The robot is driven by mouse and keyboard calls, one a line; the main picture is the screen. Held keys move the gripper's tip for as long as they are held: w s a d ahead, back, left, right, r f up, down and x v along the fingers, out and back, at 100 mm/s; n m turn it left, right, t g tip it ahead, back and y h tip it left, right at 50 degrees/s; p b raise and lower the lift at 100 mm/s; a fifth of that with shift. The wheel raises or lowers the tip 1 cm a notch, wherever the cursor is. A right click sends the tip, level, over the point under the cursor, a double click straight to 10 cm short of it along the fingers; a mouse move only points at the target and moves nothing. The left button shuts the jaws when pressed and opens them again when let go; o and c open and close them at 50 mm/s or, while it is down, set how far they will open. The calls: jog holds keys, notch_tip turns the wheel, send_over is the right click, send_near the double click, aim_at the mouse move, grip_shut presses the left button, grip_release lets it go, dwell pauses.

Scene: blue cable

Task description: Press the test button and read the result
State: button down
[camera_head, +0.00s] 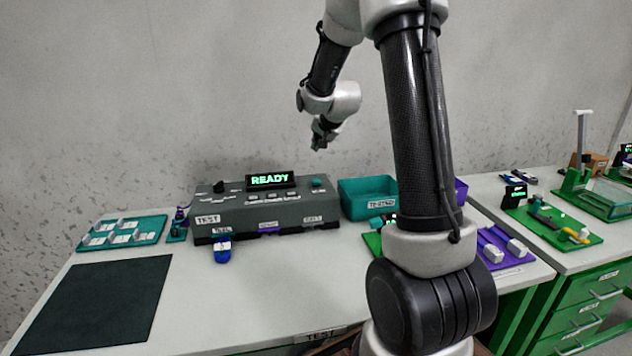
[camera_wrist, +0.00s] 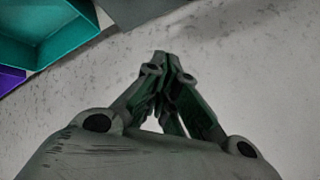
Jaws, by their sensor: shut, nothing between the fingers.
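A grey test box (camera_head: 265,210) labelled TEST stands at the back of the table. Its display (camera_head: 270,180) reads READY in green. A teal button-like knob (camera_head: 318,184) sits on top at its right end; whether it is the test button I cannot tell. A blue plug-like piece (camera_head: 222,250) sits at the box's front left, by a port label. My gripper (camera_head: 322,143) hangs in the air above and to the right of the box, apart from it. In the wrist view my gripper (camera_wrist: 167,58) is shut, with its fingertips together and nothing between them.
A teal bin (camera_head: 367,197) stands right of the box and also shows in the wrist view (camera_wrist: 50,35). A teal tray (camera_head: 122,233) with white pieces lies left. A dark mat (camera_head: 95,305) lies front left. The middle front table is clear.

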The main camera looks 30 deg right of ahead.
aim_at(319, 179)
jog(key=shift+f, duration=4.4)
jog(key=shift+f, duration=0.4)
jog(key=shift+f, duration=0.55)
jog(key=shift+r, duration=0.95)
jog(key=shift+r, duration=2.55)
